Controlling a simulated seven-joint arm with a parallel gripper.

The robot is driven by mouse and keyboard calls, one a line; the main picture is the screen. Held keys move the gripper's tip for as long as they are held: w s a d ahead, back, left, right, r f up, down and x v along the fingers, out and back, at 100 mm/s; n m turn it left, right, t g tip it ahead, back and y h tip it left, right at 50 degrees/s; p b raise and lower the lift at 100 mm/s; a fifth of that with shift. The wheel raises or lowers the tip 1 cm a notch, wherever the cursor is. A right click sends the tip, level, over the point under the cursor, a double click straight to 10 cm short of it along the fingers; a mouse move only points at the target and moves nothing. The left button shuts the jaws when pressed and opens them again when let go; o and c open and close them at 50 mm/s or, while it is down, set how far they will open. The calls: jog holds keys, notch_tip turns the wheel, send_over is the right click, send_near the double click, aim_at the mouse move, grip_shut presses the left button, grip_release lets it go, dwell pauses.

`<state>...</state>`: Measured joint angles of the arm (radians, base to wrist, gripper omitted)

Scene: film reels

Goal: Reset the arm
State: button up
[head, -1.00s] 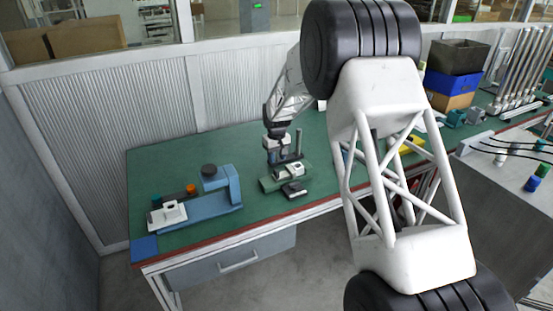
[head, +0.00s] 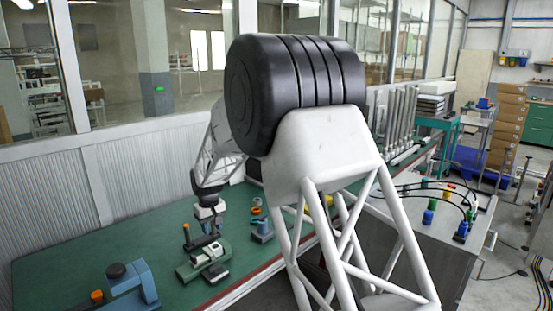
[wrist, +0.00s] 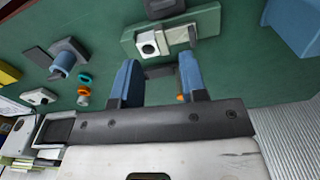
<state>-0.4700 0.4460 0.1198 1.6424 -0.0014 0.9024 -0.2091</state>
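My gripper (wrist: 158,68) hangs over the green bench. Its two blue fingers stand well apart in the wrist view, with nothing seen clasped between them. In the head view my gripper (head: 208,222) is above and slightly behind a green-based fixture with a white block (head: 207,256); its fingertips are hard to make out there. This fixture also shows beyond the fingers in the wrist view (wrist: 150,43). My large white lattice arm link fills the middle of the head view and hides part of the bench.
An orange-topped post (head: 186,234) stands just left of my gripper. A blue fixture (head: 137,285) with a dark knob is at the lower left. Small rings (wrist: 84,86) and a blue cylinder on a stand (wrist: 63,60) lie aside. A partition wall (head: 130,178) backs the bench (head: 50,250).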

jog(key=s+d+r+m, duration=0.1)
jog(key=s+d+r, duration=0.55)
jog(key=d, duration=0.25)
jog(key=s+d+r+m+t, duration=0.1)
jog(key=s+d+r+m, duration=0.1)
jog(key=s+d+r, duration=0.45)
jog(key=s+d+r+m, duration=0.1)
jog(key=s+d+r, duration=0.4)
jog(key=s+d, duration=0.45)
jog(key=s+d+m, duration=0.1)
jog(key=s+d, duration=0.4)
jog(key=s, duration=0.4)
jog(key=s+d+f+m, duration=0.1)
jog(key=s+d, duration=0.5)
jog(key=s, duration=0.4)
jog(key=s+d+f+m+t, duration=0.1)
jog(key=s+d+m, duration=0.1)
jog(key=s+d, duration=0.3)
jog(key=s, duration=0.4)
jog(key=shift+s+d, duration=0.15)
jog(key=shift+s, duration=0.15)
jog(key=shift+o, duration=0.2)
jog(key=shift+w, duration=0.1)
